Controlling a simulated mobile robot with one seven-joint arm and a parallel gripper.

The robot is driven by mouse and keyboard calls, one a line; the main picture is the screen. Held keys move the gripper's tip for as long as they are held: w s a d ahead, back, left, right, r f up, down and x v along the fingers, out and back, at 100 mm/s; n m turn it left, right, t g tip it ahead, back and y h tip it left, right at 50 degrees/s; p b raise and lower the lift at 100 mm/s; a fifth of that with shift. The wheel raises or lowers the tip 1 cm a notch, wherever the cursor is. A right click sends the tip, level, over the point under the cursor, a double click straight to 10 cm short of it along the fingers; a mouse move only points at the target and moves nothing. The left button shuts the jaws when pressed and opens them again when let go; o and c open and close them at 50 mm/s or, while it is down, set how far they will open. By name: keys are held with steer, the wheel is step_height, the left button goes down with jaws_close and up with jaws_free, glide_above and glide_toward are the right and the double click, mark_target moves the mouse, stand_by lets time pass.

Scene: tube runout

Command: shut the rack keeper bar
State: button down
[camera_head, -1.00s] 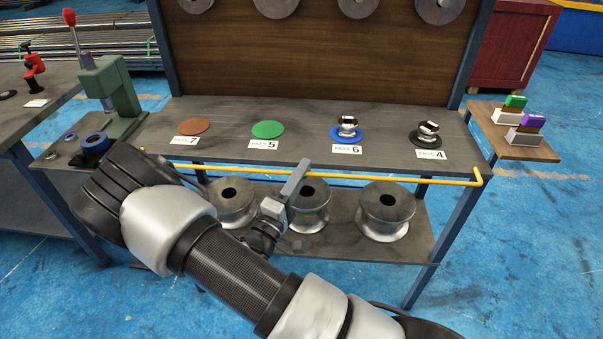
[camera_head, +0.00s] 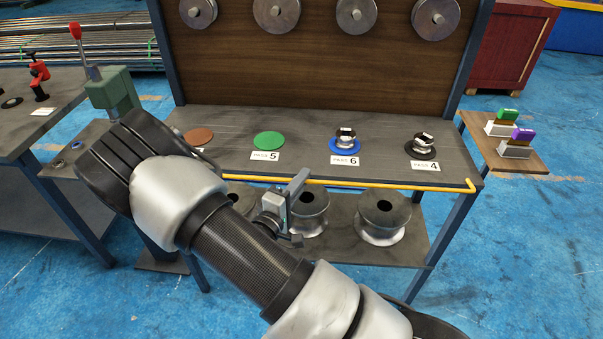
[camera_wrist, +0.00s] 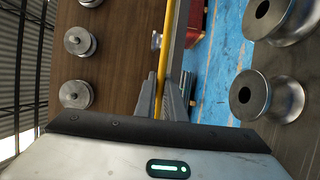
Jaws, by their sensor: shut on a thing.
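The yellow rack keeper bar (camera_head: 390,186) runs along the front edge of the rack's shelf, with a bent right end at the shelf's front right corner. My gripper (camera_head: 298,184) is at the bar, left of its middle; my arm hides the bar's left part. In the wrist view, the yellow bar (camera_wrist: 162,62) passes between the fingers of my gripper (camera_wrist: 165,95), which are shut on it. The rack shelf (camera_head: 385,125) holds a brown disc, a green disc (camera_head: 269,141), and metal parts on a blue disc (camera_head: 345,144) and a black disc (camera_head: 421,146).
Large metal spools, one here (camera_head: 383,215), stand on the lower shelf (camera_head: 405,250). Metal rollers (camera_head: 356,14) hang on the brown back panel. A side table (camera_head: 505,150) with green and purple items stands at the right. A green press (camera_head: 112,90) is at the left.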

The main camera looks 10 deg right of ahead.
steer(key=shift+w+d+r+n+g+y+p, duration=0.3)
steer(key=shift+w+r+n+g+y+p, duration=0.65)
steer(key=shift+g+p, duration=1.5)
steer(key=shift+w+d+r+n+g+y+p, duration=0.35)
steer(key=shift+w+r+g+y+p, duration=0.35)
steer(key=shift+g+y+p, duration=1.65)
steer(key=shift+w+d+r+n+g+p, duration=0.2)
steer(key=shift+w+r+n+g+p, duration=1.1)
steer(key=shift+p, duration=2.2)
steer(key=shift+s+f+m+g, duration=0.4)
steer(key=shift+f+m, duration=0.1)
steer(key=shift+f, duration=0.2)
steer(key=c, duration=2.1)
jaws_free()
steer(key=b+v, duration=0.1)
steer(key=v, duration=1.6)
steer(key=shift+s+a+r, duration=0.1)
steer(key=shift+a+r, duration=0.05)
steer(key=shift+r, duration=0.05)
